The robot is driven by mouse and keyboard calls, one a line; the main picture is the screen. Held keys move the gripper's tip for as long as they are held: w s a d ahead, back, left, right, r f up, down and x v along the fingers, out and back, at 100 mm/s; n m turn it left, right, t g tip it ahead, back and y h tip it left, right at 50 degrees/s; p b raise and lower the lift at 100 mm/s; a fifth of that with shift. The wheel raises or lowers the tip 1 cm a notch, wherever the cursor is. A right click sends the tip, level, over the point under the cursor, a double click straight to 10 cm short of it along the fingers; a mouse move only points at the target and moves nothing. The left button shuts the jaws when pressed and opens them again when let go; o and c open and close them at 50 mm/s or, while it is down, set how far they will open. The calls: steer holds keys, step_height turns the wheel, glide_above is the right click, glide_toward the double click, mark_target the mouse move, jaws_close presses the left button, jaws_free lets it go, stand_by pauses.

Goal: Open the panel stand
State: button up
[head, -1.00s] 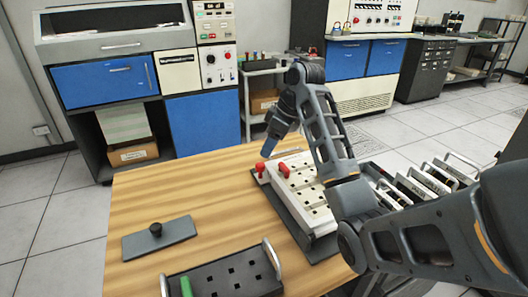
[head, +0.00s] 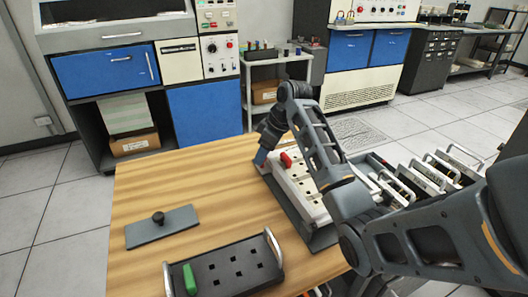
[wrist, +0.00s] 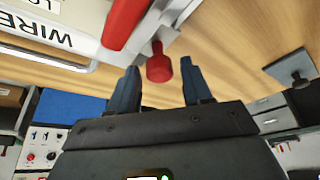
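The panel stand is a white panel with square holes (head: 302,190) lying on a dark base (head: 283,207) at the right of the wooden table. A red peg (head: 286,160) sits on the panel. My gripper (head: 262,158) is low at the stand's far left corner. In the wrist view a round red knob (wrist: 159,64) is between the tips of my open blue-grey fingers, with gaps on both sides. The head view does not show this knob; my gripper covers its place. A white plate with partly cut-off lettering (wrist: 52,33) also shows in the wrist view.
A black socket tray (head: 222,273) with a green peg (head: 190,279) and two handles stands at the table's front. A dark plate with a black knob (head: 162,228) lies at the left. Handled panels (head: 440,170) stand in a rack on the right. The table's far left is clear.

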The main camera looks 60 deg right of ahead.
jaws_close()
stand_by(0.5)
